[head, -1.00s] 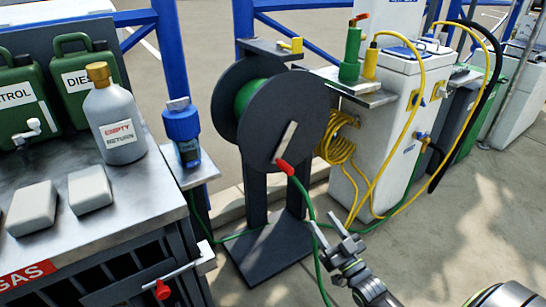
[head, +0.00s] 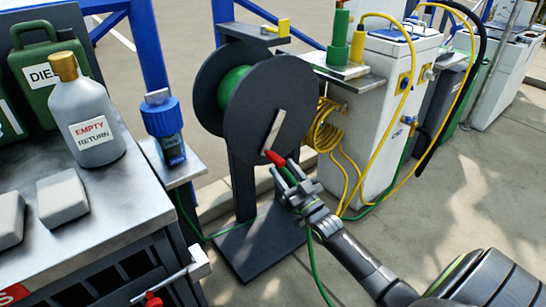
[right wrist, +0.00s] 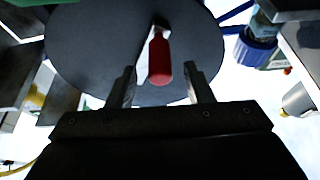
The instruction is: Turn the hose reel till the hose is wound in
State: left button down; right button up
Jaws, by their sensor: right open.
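The hose reel (head: 262,112) is a dark two-disc drum on a stand, with some green hose (head: 233,88) on its core. A light crank arm on the near disc ends in a red handle (head: 275,157), which points down toward the camera. My right gripper (head: 291,180) is open just below the handle. In the right wrist view the handle (right wrist: 160,60) is ahead of the spread fingers (right wrist: 160,88), roughly centred, and not clasped. The green hose also runs along the ground behind my right gripper. My left gripper is not in view.
A metal bench (head: 115,205) with a grey bottle (head: 88,122) and green cans stands at the left. A blue-capped container (head: 163,125) is on a small shelf beside the reel. A white pedestal (head: 388,120) with a coiled yellow hose (head: 322,132) stands to the right.

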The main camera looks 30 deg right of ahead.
aim_at(270, 151)
jog(key=shift+b+x, duration=0.55)
jog(key=shift+x, duration=2.55)
grip_shut()
